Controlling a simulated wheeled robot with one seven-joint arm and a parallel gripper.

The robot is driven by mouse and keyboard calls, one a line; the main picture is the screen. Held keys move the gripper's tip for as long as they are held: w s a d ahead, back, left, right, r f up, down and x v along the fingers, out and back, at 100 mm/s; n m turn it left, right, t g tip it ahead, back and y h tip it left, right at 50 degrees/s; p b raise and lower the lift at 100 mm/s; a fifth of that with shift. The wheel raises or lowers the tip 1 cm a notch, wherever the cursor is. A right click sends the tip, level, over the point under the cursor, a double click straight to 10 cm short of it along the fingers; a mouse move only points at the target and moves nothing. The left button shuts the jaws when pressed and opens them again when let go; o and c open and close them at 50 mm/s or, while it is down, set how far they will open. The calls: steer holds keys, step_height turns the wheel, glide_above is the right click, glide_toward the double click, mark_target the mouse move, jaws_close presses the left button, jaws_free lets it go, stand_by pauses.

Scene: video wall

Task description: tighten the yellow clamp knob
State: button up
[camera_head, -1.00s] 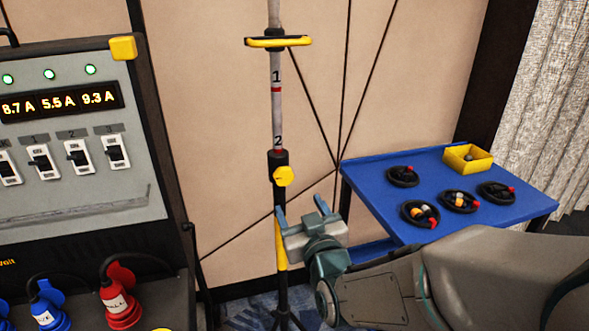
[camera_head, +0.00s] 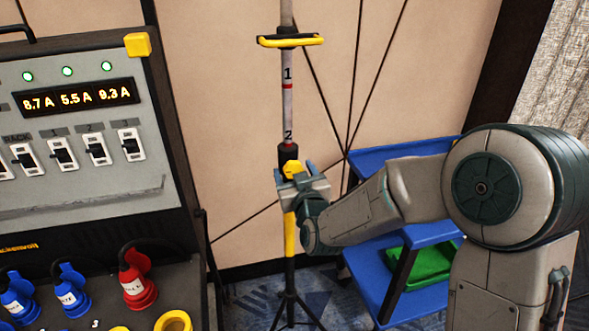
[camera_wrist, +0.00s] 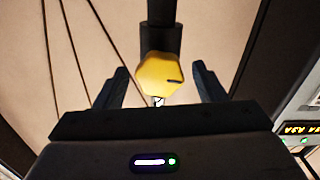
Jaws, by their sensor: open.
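The yellow clamp knob (camera_head: 292,169) sits on the black collar of an upright stand pole (camera_head: 288,112), which carries red marks and the numbers 1 and 2. My gripper (camera_head: 294,170) is in front of the pole at knob height. In the wrist view the knob (camera_wrist: 160,73) shows as a yellow lobed knob with a dark line on its face. It lies between and slightly beyond the two open fingertips (camera_wrist: 160,82), with a gap on both sides. I see no contact. In the head view my gripper partly hides the knob's lower part.
A power panel (camera_head: 85,120) with displays, switches and plugs stands at left. A yellow handle (camera_head: 291,41) crosses the pole higher up. A blue cart (camera_head: 375,158) with a green tray (camera_head: 428,265) stands at right, partly behind my arm. Thin cables run along the wall behind.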

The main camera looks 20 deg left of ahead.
steer(key=shift+w+a, duration=0.2)
steer(key=shift+w, duration=0.1)
steer(key=c, duration=1)
